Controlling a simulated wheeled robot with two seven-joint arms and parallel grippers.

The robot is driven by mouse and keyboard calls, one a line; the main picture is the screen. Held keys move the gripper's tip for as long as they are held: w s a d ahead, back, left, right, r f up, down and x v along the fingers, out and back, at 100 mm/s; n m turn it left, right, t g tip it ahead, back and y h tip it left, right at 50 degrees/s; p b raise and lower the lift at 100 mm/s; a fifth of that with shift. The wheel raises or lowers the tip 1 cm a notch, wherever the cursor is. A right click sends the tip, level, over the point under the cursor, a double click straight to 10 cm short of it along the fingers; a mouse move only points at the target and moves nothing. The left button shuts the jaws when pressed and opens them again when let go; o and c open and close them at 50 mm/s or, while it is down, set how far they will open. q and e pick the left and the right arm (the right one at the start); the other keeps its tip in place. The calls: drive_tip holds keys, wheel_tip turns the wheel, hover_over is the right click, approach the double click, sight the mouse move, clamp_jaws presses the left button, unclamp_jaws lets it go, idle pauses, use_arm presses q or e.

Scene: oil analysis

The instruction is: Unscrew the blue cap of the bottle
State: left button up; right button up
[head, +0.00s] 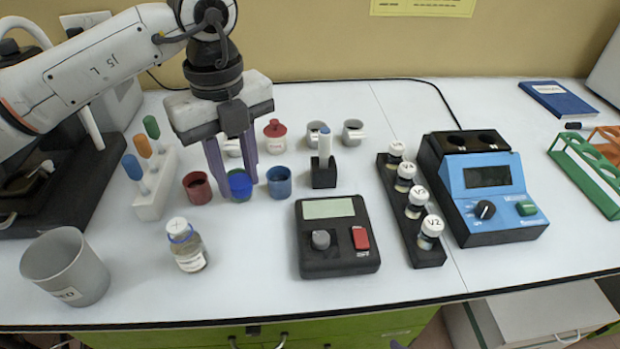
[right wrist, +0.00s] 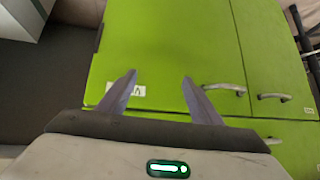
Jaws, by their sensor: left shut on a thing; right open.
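My left gripper (head: 230,168) points down among the cups, its purple fingers closed on a round blue cap (head: 239,184). Whether this cap touches the table, and what is under it, I cannot tell. A small clear bottle (head: 190,256) with a label and dark liquid stands upright in front, apart from the gripper. Its top is whitish with a mark, and a blue ring circles its neck. My right gripper (right wrist: 160,90) is open and empty in the right wrist view, in front of green cabinet doors.
A red cup (head: 197,188) and a blue cup (head: 279,183) flank the left gripper. A red-capped container (head: 275,136) stands behind. A grey beaker (head: 65,266), a dropper rack (head: 155,185), a black device (head: 337,262) and a vial rack (head: 427,255) surround the bottle. The front table strip is clear.

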use_arm(q)
drive_tip(key=shift+w, duration=0.1)
hover_over(249, 229)
wheel_tip(249, 229, down, 5)
drive_tip(key=shift+f+p, duration=0.15)
drive_tip(key=shift+p, duration=0.2)
wheel_tip(249, 229, down, 4)
drive_tip(key=shift+f+p, duration=0.2)
drive_tip(key=shift+p, duration=0.1)
drive_tip(key=shift+f, duration=0.1)
use_arm(e)
drive_tip(key=shift+s+a+r, duration=0.1)
drive_tip(key=shift+s+r, duration=0.25)
drive_tip(key=shift+s, duration=0.35)
use_arm(q)
drive_tip(key=shift+f, duration=0.15)
drive_tip(key=o, duration=1.2)
drive_tip(key=shift+c, duration=0.2)
use_arm(e)
drive_tip(key=shift+f, duration=0.2)
drive_tip(key=shift+s, duration=0.1)
